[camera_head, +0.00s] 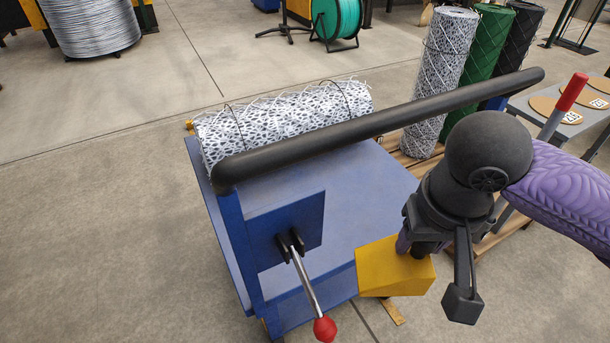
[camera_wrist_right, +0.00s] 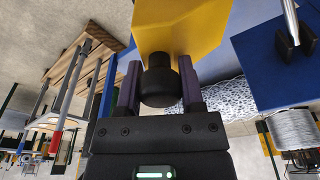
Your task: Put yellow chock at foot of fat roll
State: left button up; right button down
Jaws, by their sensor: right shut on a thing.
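The yellow chock (camera_head: 392,270) is a wedge-like block in the lower middle of the head view. My right gripper (camera_head: 414,244) holds it by a black knob. In the right wrist view the two purple fingers (camera_wrist_right: 160,88) close around that knob, with the yellow chock (camera_wrist_right: 182,25) beyond it. The fat roll (camera_head: 285,115), white-grey mesh, lies on its side at the far edge of a blue cart (camera_head: 370,190). The chock is apart from the roll, near the cart's near right edge. The roll also shows in the wrist view (camera_wrist_right: 225,98). My left gripper is out of view.
A thick black bar (camera_head: 400,115) crosses above the cart, in front of the roll. A lever with a red knob (camera_head: 324,328) sticks out at the near side. Upright rolls (camera_head: 440,80) stand on a pallet behind, right. The cart top's middle is clear.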

aim_at(305, 175)
jog(key=j+z, duration=0.15)
jog(key=j, duration=0.15)
jog(key=k+j+z, duration=0.3)
jog(key=j, duration=0.25)
jog(key=i+j+z, duration=0.3)
jog(key=j+z, duration=0.2)
jog(key=j, duration=0.65)
jog(key=i+j+z, duration=0.15)
jog(key=j+z, duration=0.3)
jog(key=j, duration=0.75)
jog(key=k+j+z, duration=0.1)
jog(key=j+z, duration=0.4)
jog(key=j, duration=0.7)
